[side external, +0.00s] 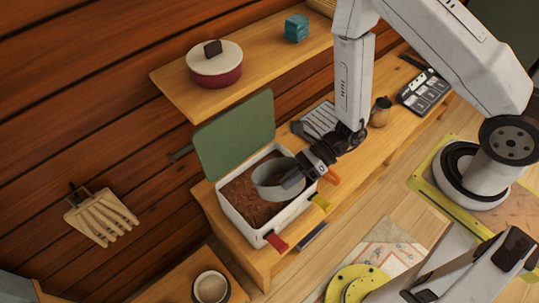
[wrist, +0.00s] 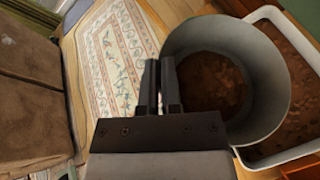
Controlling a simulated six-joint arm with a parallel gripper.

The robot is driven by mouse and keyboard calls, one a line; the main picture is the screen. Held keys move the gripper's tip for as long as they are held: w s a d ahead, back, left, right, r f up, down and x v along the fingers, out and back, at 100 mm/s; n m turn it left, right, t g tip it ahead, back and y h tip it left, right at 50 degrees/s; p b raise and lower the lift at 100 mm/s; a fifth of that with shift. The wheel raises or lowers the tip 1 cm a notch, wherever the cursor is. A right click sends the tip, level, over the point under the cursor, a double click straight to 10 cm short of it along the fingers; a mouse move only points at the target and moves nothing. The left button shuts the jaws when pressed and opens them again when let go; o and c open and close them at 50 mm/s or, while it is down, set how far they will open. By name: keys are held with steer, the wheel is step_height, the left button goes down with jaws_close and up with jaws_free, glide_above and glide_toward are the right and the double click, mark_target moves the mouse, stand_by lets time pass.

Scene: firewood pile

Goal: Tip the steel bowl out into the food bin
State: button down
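The steel bowl (side external: 268,190), grey and round, is over the right part of the white food bin (side external: 243,226). My gripper (side external: 292,181) is at the bowl's right side. In the wrist view the two fingers (wrist: 160,88) are close together at the wall of the bowl (wrist: 262,62), seemingly pinching it. Brown matter shows inside the bowl's rim. The bin holds brown crumbly matter (side external: 240,195), and its green lid (side external: 235,135) stands open at the back. I cannot tell whether the bowl touches the bin's contents or how far it is tilted.
A shelf above holds a red pot (side external: 215,68) and a teal box (side external: 296,28). A brown jug (side external: 380,111) stands on the bench behind my arm. A small round cup (side external: 211,287) stands lower down.

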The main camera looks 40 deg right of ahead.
steer(key=shift+w+d+m+g+y, duration=0.25)
steer(key=shift+w+m+g, duration=0.35)
steer(key=shift+w+m, duration=0.3)
steer(key=shift+w+d+m+g+y, duration=0.2)
steer(key=shift+w+m+g, duration=0.45)
steer(key=shift+w, duration=0.45)
steer(key=shift+w+d+m+g+y, duration=0.3)
steer(key=shift+w+m, duration=0.35)
steer(key=shift+w, duration=0.3)
steer(key=shift+w+d+m+g+y, duration=0.2)
steer(key=shift+w+m+g, duration=0.2)
steer(key=shift+w+m, duration=0.4)
steer(key=shift+w+d+m+g+y, duration=0.15)
steer(key=shift+w+m+g+y, duration=0.25)
steer(key=shift+w, duration=0.7)
steer(key=s, duration=0.1)
steer(key=s+a+n+t, duration=0.1)
steer(key=s+n+t+h, duration=0.1)
steer(key=shift+s+a+r, duration=0.2)
steer(key=shift+s+r, duration=0.1)
steer(key=shift+s+a+n+t+h, duration=0.1)
steer(key=shift+s+n+t+h, duration=0.25)
steer(key=shift+s+n, duration=0.5)
steer(key=shift+s+a+n+t+h, duration=0.1)
steer(key=shift+s+n+t+h, duration=0.25)
steer(key=shift+s, duration=0.75)
steer(key=shift+s+f, duration=0.15)
